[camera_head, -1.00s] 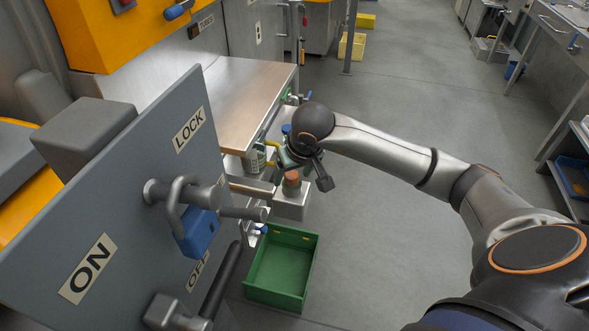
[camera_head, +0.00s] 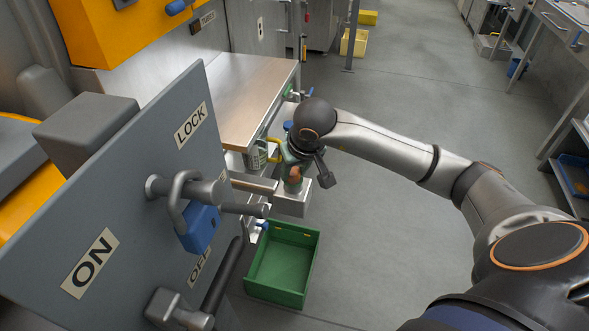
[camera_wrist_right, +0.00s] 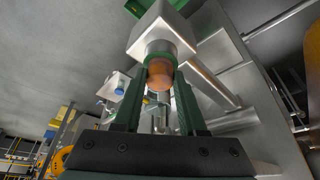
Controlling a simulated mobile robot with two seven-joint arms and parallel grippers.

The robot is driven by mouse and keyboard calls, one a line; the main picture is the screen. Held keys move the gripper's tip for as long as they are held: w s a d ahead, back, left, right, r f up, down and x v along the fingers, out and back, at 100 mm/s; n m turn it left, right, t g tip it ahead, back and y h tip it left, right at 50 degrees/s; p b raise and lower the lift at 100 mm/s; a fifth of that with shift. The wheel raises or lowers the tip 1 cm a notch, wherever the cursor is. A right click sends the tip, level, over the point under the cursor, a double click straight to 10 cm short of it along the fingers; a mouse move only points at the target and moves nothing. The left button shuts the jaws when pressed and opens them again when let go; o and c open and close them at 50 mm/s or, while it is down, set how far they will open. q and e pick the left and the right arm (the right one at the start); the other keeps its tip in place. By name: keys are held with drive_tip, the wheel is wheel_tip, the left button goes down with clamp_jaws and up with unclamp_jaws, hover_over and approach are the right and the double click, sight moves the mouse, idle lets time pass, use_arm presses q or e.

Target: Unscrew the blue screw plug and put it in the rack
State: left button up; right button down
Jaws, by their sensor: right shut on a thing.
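My right gripper (camera_wrist_right: 160,78) points at a steel block (camera_wrist_right: 165,22), with its dark green fingers on both sides of an orange-brown round plug (camera_wrist_right: 160,73) and shut on it. In the head view this plug (camera_head: 295,173) shows just under the wrist, above the pale block (camera_head: 291,205). A small blue round piece (camera_wrist_right: 119,91), perhaps the blue screw plug, sits on a pale block to the left in the wrist view, apart from the fingers. A blue piece (camera_head: 287,126) also shows beside my wrist in the head view. I cannot pick out the rack. My left gripper is not in view.
A green crate (camera_head: 283,265) stands on the floor below the block. A grey panel (camera_head: 110,200) with a blue padlock (camera_head: 199,229) stands at left. A steel worktop (camera_head: 250,85) lies behind it.

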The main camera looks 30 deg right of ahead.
drive_tip(key=shift+d+n+y, duration=0.2)
drive_tip(key=shift+n+y, duration=0.2)
drive_tip(key=shift+n, duration=0.7)
drive_tip(key=n+y, duration=0.2)
drive_tip(key=n, duration=0.3)
drive_tip(key=c, duration=0.7)
unclamp_jaws()
drive_tip(key=shift+g, duration=0.3)
drive_tip(key=m+h, duration=0.1)
drive_tip(key=m, duration=0.3)
drive_tip(key=shift+a+h, duration=0.2)
drive_tip(key=shift+h, duration=0.2)
drive_tip(key=shift+m+h, duration=0.5)
drive_tip(key=shift+m, duration=1.1)
